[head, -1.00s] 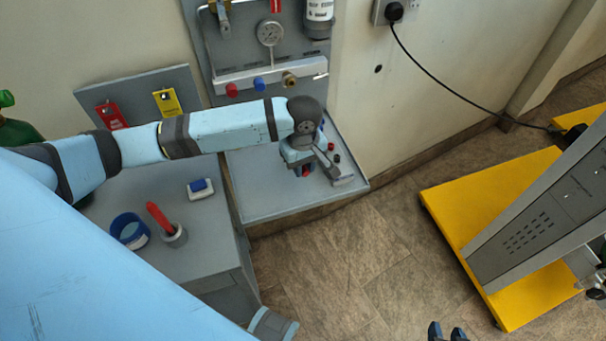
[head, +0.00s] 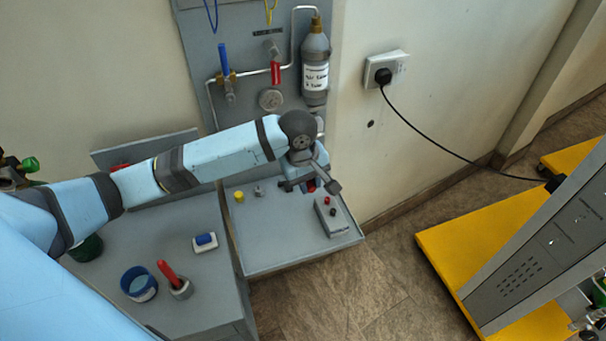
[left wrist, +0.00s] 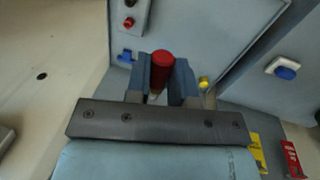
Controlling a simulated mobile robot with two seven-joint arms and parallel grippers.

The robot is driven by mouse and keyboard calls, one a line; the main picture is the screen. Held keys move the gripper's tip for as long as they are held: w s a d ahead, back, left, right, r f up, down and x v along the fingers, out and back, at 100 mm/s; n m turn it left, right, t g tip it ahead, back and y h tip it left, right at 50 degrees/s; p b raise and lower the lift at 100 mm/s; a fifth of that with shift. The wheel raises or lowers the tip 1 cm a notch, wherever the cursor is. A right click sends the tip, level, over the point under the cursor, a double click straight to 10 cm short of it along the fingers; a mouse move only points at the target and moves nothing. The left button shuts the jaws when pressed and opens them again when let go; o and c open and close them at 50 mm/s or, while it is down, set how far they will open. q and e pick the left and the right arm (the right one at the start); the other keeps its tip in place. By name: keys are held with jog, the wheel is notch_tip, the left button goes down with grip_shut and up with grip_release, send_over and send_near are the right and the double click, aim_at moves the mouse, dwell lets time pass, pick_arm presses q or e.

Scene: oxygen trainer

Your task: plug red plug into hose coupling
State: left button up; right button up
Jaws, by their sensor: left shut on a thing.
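The red plug (left wrist: 162,65) is held upright between the two blue-grey fingers of my left gripper (left wrist: 162,78) in the left wrist view. In the head view my left gripper (head: 308,187) is above the back part of the grey shelf, close to the wall panel, and a bit of the red plug (head: 311,186) shows at its fingers. I cannot make out a hose coupling for certain; my left arm covers the lower part of the wall panel. My right gripper is not in view.
The grey shelf (head: 280,245) carries a yellow cap (head: 239,197), a small grey fitting (head: 259,192) and a grey box with buttons (head: 331,218). A wall panel (head: 195,60) with gauge and bottle (head: 315,65) rises behind. A yellow-based cart (head: 440,255) stands right.

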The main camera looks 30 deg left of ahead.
pick_arm(q)
jog(key=w+p, duration=0.1)
jog(key=p, duration=0.2)
jog(key=a+t+h+p, duration=0.1)
jog(key=p, duration=0.1)
jog(key=w+a+t+h+p, duration=0.1)
jog(key=p, duration=0.2)
jog(key=shift+w+a+f+m+p, duration=0.15)
jog(key=shift+w+f+m+p, duration=0.15)
jog(key=shift+w+m, duration=0.1)
jog(key=shift+a+f+t+h+p, duration=0.15)
jog(key=shift+a+t+h+p, duration=0.1)
jog(key=shift+t+h+p, duration=0.2)
jog(key=shift+w+a+f+p, duration=0.1)
jog(key=shift+a+f+p, duration=0.2)
jog(key=shift+f+p, duration=0.1)
jog(key=shift+r+p, duration=0.25)
jog(key=shift+p, duration=0.4)
jog(key=w+a, duration=0.4)
jog(key=shift+a+f, duration=0.2)
jog(key=shift+a, duration=0.05)
